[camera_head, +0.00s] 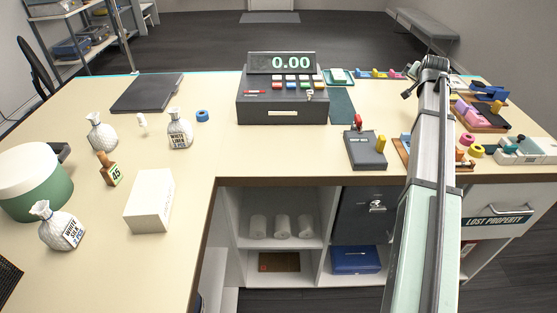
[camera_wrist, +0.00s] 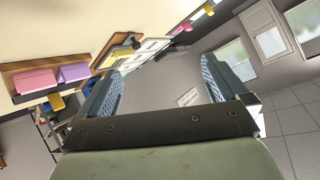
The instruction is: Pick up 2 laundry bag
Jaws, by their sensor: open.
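Three tied pale grey bags stand on the left part of the counter in the head view. The front bag (camera_head: 60,226) has a label that seems to read WHITE SILK. The bag (camera_head: 180,129) nearer the till has a label that seems to read WHITE LINEN. The third bag (camera_head: 101,132) stands at the back left, with no readable label. My gripper (camera_wrist: 162,88) is open and empty in the wrist view, with blue ribbed pads. My arm reaches over the right side of the counter, far from the bags. No bag shows in the wrist view.
A till (camera_head: 283,95) stands at the counter's middle back. A white box (camera_head: 150,201), a green tub (camera_head: 38,195), a 45 stamp (camera_head: 109,170) and a blue tape roll (camera_head: 202,116) lie around the bags. Trays (camera_head: 482,117) with small items crowd the right side.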

